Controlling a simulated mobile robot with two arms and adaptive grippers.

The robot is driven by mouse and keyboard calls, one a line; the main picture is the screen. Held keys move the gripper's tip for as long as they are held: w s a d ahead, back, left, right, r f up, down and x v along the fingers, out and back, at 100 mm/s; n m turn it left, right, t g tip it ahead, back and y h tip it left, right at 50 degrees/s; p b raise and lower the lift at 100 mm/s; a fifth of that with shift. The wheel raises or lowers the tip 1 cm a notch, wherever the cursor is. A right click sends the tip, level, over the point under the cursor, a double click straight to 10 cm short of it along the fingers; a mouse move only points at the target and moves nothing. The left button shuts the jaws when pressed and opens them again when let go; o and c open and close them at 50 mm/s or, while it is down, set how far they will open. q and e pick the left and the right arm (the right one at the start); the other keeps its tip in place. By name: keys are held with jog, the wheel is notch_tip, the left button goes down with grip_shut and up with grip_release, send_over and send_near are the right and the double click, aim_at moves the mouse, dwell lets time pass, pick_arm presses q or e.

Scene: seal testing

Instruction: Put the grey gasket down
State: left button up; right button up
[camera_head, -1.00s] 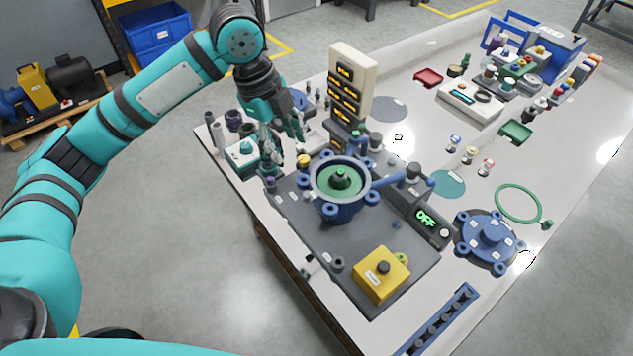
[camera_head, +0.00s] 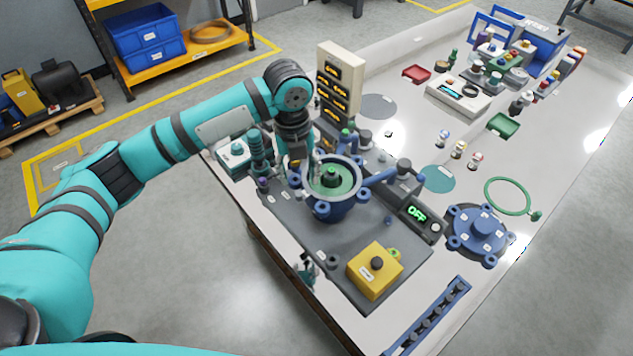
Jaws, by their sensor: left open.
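My left gripper (camera_head: 308,170) points down at the left rim of the blue pump housing (camera_head: 335,209). It is open, and its fingers are small and partly merge with the housing behind them. The housing has a pale grey top ring, a green inside and a dark green knob in the middle (camera_head: 331,175). A flat grey disc (camera_head: 378,106) lies on the white table (camera_head: 420,130) behind the housing. My right gripper is not in view.
A panel tower (camera_head: 341,75) stands close behind the left gripper. A yellow button box (camera_head: 374,270) and an "OFF" display (camera_head: 417,213) are near the housing. A blue cover (camera_head: 478,234), a green ring (camera_head: 507,197) and a teal disc (camera_head: 437,179) lie to the right.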

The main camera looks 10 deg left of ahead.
aim_at(298, 194)
pick_arm(q)
jog(key=shift+f, duration=0.7)
jog(key=f, duration=0.1)
jog(key=f+p, duration=0.1)
jog(key=f, duration=0.2)
jog(key=shift+s+a+f+p, duration=0.1)
jog(key=shift+s+a+p, duration=0.15)
jog(key=shift+p, duration=0.15)
jog(key=shift+d+f, duration=0.1)
jog(key=shift+f, duration=0.45)
grip_shut()
jog(key=shift+r, duration=0.1)
